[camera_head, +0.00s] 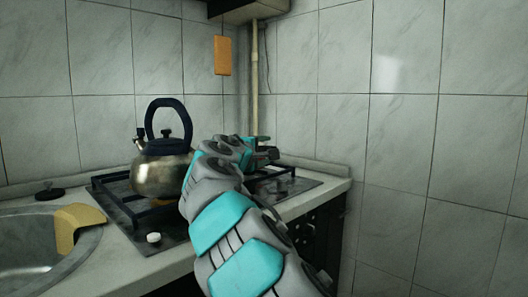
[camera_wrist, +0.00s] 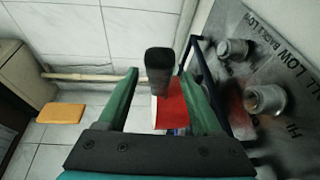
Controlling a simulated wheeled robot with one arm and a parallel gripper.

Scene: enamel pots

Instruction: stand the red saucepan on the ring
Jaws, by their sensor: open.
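The red saucepan shows in the wrist view as a red body (camera_wrist: 174,106) with a black handle (camera_wrist: 159,62). Its rim and base cannot be made out. My gripper (camera_wrist: 158,74) is open, with one green finger on each side of the handle; contact cannot be told. In the head view my gripper (camera_head: 262,147) is over the right part of the hob, and the saucepan is not seen there, likely behind my arm. The hob (camera_head: 295,186) has dark pan supports; the right one is partly hidden by my gripper, and a bare ring cannot be clearly made out.
A steel kettle (camera_head: 163,168) with a dark handle stands on the left pan support, close beside my arm. A sink (camera_head: 28,243) with a yellow cloth (camera_head: 72,224) is at the left. Tiled walls close off the back and right. Hob knobs (camera_wrist: 265,98) show in the wrist view.

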